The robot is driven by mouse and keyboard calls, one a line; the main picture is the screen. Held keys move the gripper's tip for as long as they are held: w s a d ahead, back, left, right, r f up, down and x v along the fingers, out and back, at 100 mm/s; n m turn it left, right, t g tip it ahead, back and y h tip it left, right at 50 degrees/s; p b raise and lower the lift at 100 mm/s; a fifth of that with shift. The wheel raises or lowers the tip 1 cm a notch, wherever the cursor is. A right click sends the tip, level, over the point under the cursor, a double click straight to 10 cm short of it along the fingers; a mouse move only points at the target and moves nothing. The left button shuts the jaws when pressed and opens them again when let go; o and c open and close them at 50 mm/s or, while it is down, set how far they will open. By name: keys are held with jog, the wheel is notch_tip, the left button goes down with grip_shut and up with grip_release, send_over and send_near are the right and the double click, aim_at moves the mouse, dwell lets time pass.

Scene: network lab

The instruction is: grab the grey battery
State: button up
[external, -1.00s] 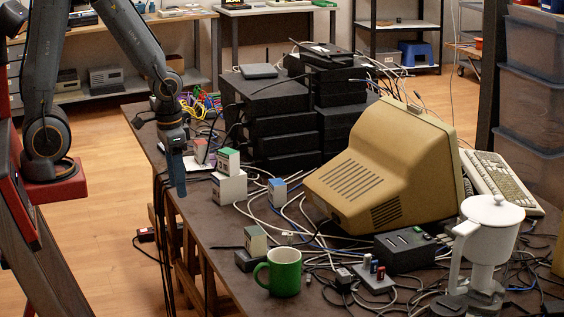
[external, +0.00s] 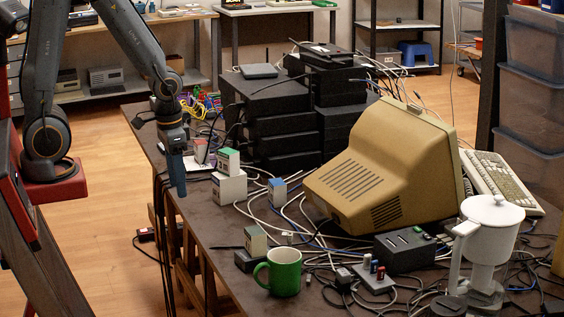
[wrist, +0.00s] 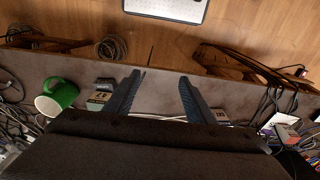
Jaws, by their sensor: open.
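My gripper (external: 177,190) hangs beside the left edge of the dark table (external: 208,222), pointing down. In the wrist view my gripper (wrist: 161,75) has its fingers apart with nothing between them. No thing is clearly a grey battery. Several small upright cylinders that look like batteries (external: 374,266) stand in a pale holder (external: 372,282) near the front of the table, far right of my gripper. Blue and red ones show; whether one is grey is too small to tell.
A green mug (external: 284,272) stands at the table's front, also in the wrist view (wrist: 63,94). Small blocks (external: 229,187) stand right of my gripper. A beige monitor (external: 400,165), black boxes (external: 275,100), a white jug (external: 490,232) and loose cables crowd the table.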

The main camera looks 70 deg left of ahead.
jog(key=shift+c, duration=1.2)
jog(key=w+d+n, duration=0.4)
jog(key=w+d, duration=0.1)
jog(key=w, duration=0.5)
jog(key=n+b, duration=0.1)
jog(key=n, duration=1.2)
send_over(344, 272)
jog(key=shift+g, duration=0.4)
jog(key=f, duration=0.7)
jog(key=shift+s+a, duration=0.15)
jog(key=shift+s, duration=0.05)
jog(key=shift+f+n, duration=0.15)
jog(key=shift+n, duration=0.15)
jog(key=shift+w+f+p, duration=0.2)
jog(key=shift+f+p, duration=1.15)
jog(key=shift+f, duration=2.3)
grip_shut()
